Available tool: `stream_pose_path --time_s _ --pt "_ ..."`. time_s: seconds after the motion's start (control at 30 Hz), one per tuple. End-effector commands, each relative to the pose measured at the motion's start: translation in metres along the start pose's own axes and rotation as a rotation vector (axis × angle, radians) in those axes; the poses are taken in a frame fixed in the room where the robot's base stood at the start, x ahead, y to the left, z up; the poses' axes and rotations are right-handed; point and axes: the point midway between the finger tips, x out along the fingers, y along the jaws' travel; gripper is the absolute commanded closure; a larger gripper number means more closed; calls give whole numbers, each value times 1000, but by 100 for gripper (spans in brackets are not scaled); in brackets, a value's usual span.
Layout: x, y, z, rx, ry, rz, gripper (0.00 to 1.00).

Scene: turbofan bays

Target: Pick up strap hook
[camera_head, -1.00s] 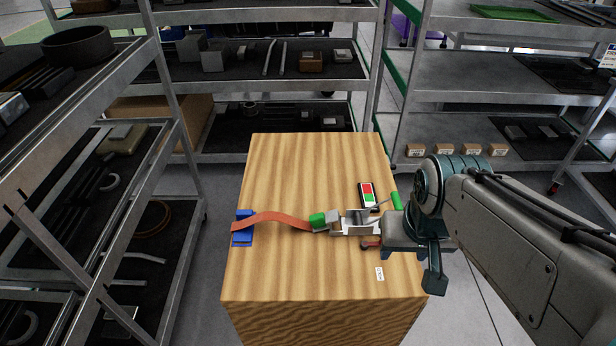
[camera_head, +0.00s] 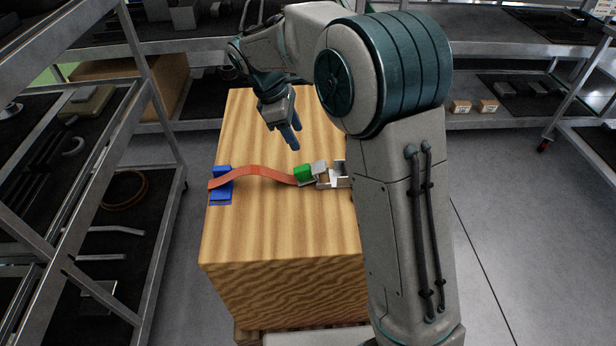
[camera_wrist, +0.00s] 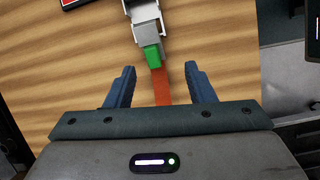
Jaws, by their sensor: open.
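An orange-red strap (camera_head: 262,172) lies across the wooden box top. Its left end rests on a blue holder (camera_head: 221,186); its right end meets a green piece (camera_head: 303,174) and a silver metal buckle or ratchet (camera_head: 330,176), partly hidden by my arm. I cannot make out clearly which part is the hook. My gripper (camera_head: 291,146) is open and empty above the box, behind the strap in the head view. In the wrist view the gripper (camera_wrist: 160,78) has its blue fingers apart, with the strap (camera_wrist: 162,92) and green piece (camera_wrist: 152,55) showing between and beyond them.
The wooden box (camera_head: 280,235) has a bare top in front of the strap. Metal shelves with parts stand at the left (camera_head: 95,240) and behind. My arm hides the box's right side. A dark device edge (camera_wrist: 75,3) shows in the wrist view.

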Motion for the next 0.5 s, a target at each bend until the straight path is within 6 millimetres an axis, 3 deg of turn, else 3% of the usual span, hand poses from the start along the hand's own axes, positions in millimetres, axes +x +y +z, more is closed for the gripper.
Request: stream_pose_path --time_s 0.03,0.2,0.37,0.5 --pt "10 5 -14 -48 -13 -2 51" --pt "20 15 -34 -144 -41 -3 51" --pt "40 16 -36 -162 -49 -7 51" --pt "69 16 -34 -160 -49 -7 51"
